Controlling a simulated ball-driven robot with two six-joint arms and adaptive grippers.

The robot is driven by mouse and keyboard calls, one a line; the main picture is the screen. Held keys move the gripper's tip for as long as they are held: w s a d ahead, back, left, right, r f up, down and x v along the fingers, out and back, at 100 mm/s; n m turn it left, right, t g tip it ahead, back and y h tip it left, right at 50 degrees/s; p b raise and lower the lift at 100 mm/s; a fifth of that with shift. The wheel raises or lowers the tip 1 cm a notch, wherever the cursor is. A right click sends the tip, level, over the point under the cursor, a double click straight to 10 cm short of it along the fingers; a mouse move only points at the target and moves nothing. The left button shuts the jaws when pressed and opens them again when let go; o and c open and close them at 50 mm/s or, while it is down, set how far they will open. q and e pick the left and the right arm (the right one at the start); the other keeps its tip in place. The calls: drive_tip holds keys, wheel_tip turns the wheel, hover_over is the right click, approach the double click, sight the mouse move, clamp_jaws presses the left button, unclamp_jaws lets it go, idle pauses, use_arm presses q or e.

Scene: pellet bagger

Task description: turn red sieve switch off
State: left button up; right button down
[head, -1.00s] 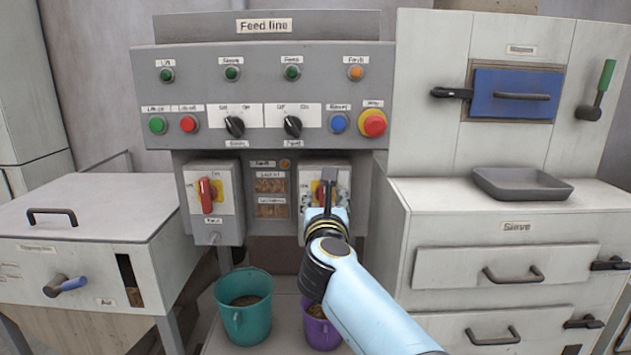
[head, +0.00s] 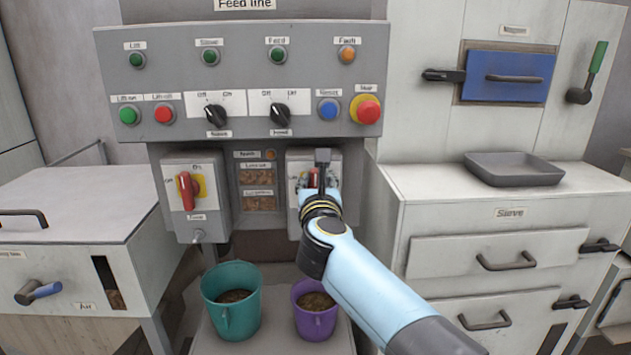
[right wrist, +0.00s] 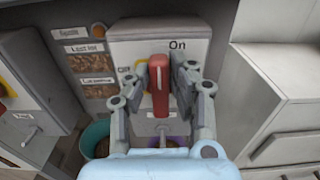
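The right switch box (head: 331,165) has a red handle on a yellow disc; it also shows in the right wrist view (right wrist: 195,28). In the right wrist view the red handle (right wrist: 159,84) stands upright, toward the "On" label; "Off" is at its left. My right gripper (right wrist: 160,82) has one finger on each side of the handle, with narrow gaps; contact cannot be told. In the head view this gripper (head: 322,163) hides most of the handle. The box's name label is not readable. My left gripper is not in view.
A similar box (head: 207,180) with a red handle stands at left. The button panel (head: 240,80) hangs above. A teal bucket (head: 232,310) and a purple bucket (head: 316,322) stand below. The sieve cabinet (head: 440,215) with a grey tray (head: 513,170) is at right.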

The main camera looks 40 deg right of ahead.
drive_tip(key=shift+r, duration=0.1)
drive_tip(key=shift+w+a+r+n+p, duration=0.1)
drive_tip(key=shift+n+p, duration=0.2)
drive_tip(key=shift+n, duration=0.1)
drive_tip(key=shift+n+p, duration=0.35)
drive_tip(key=shift+n, duration=0.15)
use_arm(q)
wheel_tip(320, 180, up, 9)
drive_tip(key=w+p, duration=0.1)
drive_tip(key=p, duration=0.6)
drive_tip(key=shift+p, duration=0.4)
use_arm(e)
drive_tip(key=shift+w+a+f+n, duration=0.2)
drive_tip(key=shift+a+f+n, duration=0.15)
drive_tip(key=shift+n, duration=2.35)
drive_tip(key=shift+w+a+f+n, duration=0.2)
drive_tip(key=shift+f+n, duration=0.1)
drive_tip(key=shift+n, duration=2.4)
drive_tip(key=shift+w+a+f+n, duration=0.2)
drive_tip(key=shift+a+f+n, duration=0.15)
drive_tip(key=shift+n, duration=2.35)
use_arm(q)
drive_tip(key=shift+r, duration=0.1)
use_arm(e)
drive_tip(key=shift+d, duration=0.1)
drive_tip(key=c, duration=1.2)
unclamp_jaws()
drive_tip(key=shift+f, duration=0.25)
